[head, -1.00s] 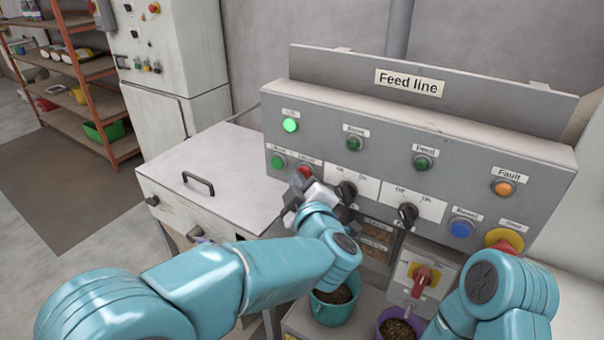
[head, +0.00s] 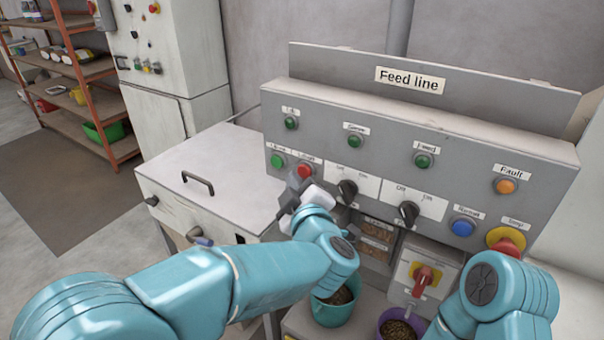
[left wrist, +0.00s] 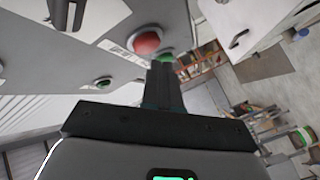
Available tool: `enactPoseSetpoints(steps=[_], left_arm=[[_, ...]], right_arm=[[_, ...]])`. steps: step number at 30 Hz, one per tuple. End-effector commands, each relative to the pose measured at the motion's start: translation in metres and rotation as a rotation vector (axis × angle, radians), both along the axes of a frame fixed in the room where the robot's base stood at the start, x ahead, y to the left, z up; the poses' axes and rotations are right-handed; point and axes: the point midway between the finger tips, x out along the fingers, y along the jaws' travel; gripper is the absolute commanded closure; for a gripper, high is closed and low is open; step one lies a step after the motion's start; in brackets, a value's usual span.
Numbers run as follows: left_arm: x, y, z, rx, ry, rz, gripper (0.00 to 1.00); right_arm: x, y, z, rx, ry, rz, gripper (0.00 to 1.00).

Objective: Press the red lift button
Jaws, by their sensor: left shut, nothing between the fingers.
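A red button (head: 305,171) sits on the grey Feed line panel (head: 470,150), right of a green button (head: 278,160). Its small label is too blurred to read. The red button also shows large in the left wrist view (left wrist: 146,43), near the fingertips. My left gripper (head: 293,182) is shut and empty, just below and left of the red button in the head view. In the left wrist view its closed fingers (left wrist: 163,68) point toward the panel and appear apart from the button. My right arm shows at lower right, but its gripper is not visible.
Two black selector knobs (head: 347,191) (head: 408,213), a blue button (head: 462,228) and a red stop button (head: 505,240) share the panel. A red rotary switch (head: 425,279) is below. A white cabinet with a handle (head: 198,182) stands left.

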Motion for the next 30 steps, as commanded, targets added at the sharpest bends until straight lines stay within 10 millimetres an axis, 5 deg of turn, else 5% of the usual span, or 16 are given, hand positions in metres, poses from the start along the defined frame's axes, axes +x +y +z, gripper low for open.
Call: enactPoseSetpoints(steps=[18, 30], left_arm=[[-0.046, 0.033, -0.001, 0.0, -0.001, -0.001, 1.0], [-0.046, 0.041, -0.002, 0.0, 0.004, 0.012, 1.0]], right_arm=[[0.0, 0.0, -0.028, 0.0, 0.0, 0.0, 1.0], [0.0, 0.0, -0.028, 0.0, 0.0, 0.0, 1.0]])
